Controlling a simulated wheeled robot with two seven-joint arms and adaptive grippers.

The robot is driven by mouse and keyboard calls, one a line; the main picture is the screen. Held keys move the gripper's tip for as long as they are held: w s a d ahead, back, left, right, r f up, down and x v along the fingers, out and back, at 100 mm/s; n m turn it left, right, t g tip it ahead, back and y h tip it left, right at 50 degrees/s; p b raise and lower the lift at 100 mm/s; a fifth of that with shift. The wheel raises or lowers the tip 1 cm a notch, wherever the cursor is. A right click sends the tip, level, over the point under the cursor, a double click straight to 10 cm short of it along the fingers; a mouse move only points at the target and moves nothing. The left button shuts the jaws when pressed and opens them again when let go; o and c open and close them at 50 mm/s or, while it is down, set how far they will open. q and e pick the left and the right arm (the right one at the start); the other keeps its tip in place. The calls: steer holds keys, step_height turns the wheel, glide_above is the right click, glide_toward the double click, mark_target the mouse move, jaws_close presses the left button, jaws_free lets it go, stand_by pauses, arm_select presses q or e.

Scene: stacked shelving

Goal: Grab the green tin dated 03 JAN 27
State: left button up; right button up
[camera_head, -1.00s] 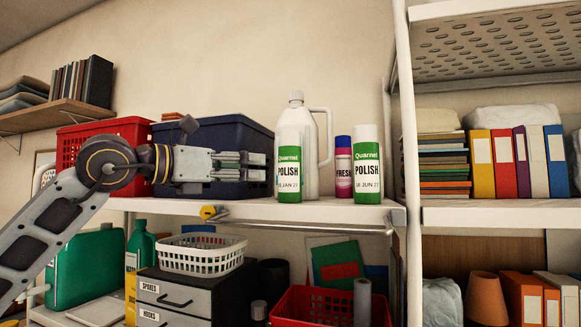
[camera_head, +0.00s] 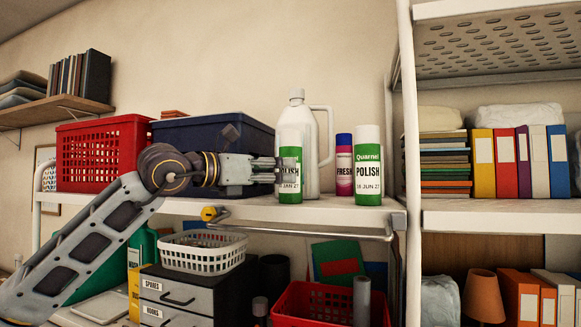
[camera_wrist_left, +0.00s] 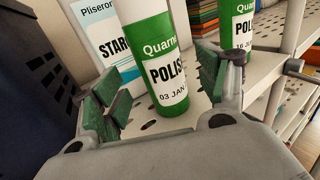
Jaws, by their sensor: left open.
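In the left wrist view the tin (camera_wrist_left: 163,68) reads "Quarn", "POLIS" and "03 JAN", the rest turned out of sight. A second green polish tin (camera_head: 367,165), dated 16 JUN 27, stands to the right. My right gripper is not in view.
A white jug (camera_head: 312,120) with a label stands close behind the tin. A dark blue crate (camera_head: 235,130) and a red basket (camera_head: 75,150) are left. The shelf front edge (camera_head: 340,208) is clear.

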mark_target(281, 170)
arm_select(q)
steer(key=shift+d, duration=0.1)
steer(key=shift+p+x, duration=0.8)
steer(key=shift+x, duration=0.3)
steer(key=shift+p+x, duration=0.5)
steer(key=shift+x, duration=0.5)
steer(key=shift+w+d, duration=0.3)
steer(key=shift+w, duration=0.05)
steer(key=c, duration=1.2)
steer(key=shift+r, duration=0.1)
steer(key=shift+c, duration=0.6)
